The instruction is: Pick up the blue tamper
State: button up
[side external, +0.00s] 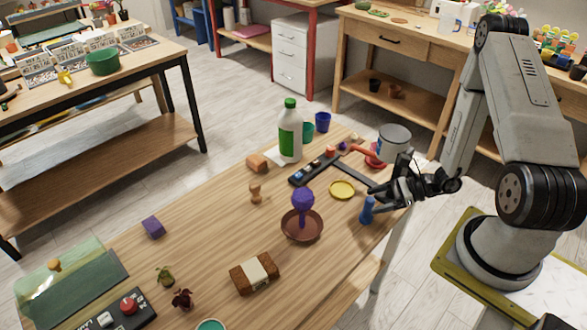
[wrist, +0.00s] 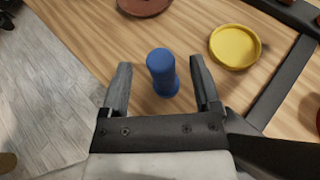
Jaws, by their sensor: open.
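The blue tamper (side external: 367,210) stands upright on the wooden table near its right edge. In the wrist view the blue tamper (wrist: 162,73) is between the two fingers, with a gap on each side. My gripper (side external: 376,197) is open beside and partly above the tamper in the side view. Its two fingers also show in the wrist view (wrist: 162,82), spread apart and holding nothing. I cannot tell whether a finger touches the tamper in the side view.
A yellow dish (side external: 342,190) lies close to the tamper; it also shows in the wrist view (wrist: 235,46). A brown saucer (side external: 302,232) holding a purple object (side external: 303,199) is to the left. A dark rack (side external: 314,168) and a white bottle (side external: 290,135) stand behind.

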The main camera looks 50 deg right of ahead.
aim_at(360, 216)
jog(key=shift+x, duration=2)
grip_shut()
